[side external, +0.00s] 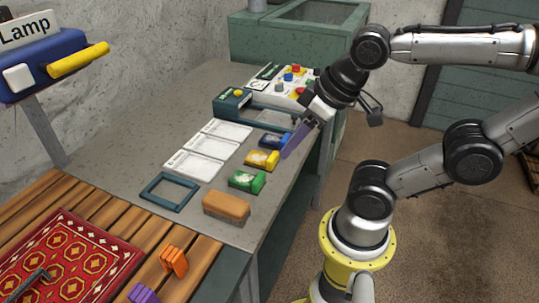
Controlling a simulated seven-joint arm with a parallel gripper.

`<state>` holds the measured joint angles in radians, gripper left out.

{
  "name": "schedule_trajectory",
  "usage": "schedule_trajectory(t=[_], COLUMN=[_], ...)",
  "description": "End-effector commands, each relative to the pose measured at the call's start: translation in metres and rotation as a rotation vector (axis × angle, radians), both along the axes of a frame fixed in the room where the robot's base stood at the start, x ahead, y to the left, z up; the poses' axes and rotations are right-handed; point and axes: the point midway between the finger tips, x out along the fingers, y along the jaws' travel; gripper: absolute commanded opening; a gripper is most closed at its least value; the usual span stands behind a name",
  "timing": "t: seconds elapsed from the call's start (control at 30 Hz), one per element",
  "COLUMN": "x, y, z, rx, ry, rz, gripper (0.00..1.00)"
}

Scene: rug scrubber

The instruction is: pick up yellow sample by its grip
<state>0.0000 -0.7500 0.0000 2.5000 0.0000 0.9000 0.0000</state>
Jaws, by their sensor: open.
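The yellow sample (262,160) lies on the grey worktop (195,105) near its right edge, between a blue sample (271,141) behind it and a green sample (247,181) in front. It is a small block with a pale label; which part is its grip is too small to tell. My gripper (287,153) is open and empty, pointing down and left, with its purple-tinted fingers just right of the yellow and blue samples. The fingers overlap in this view, and I cannot tell their exact height above the worktop.
White trays (208,148), a teal frame (169,193) and a brown brush block (227,206) lie nearby. A teal device (232,103) and a button panel (291,78) stand behind. Slats hold a red rug (70,262), orange (174,261) and purple (143,294) pieces.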

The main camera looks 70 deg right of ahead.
Motion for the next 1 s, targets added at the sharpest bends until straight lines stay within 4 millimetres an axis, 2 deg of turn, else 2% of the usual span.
schedule_trajectory(t=[0.47,0.53,0.77,0.9,1.0], x=[0.0000,0.0000,0.0000,-0.0012,0.0024], y=[0.0000,0.0000,0.0000,0.0000,0.0000], z=[0.0000,0.0000,0.0000,-0.0004,0.0089], rx=[0.000,0.000,0.001,0.040,0.108], ry=[0.000,0.000,0.000,0.006,0.003], rz=[0.000,0.000,-0.003,-0.074,-0.202], gripper=[0.50,0.57,0.57,0.57,0.57])
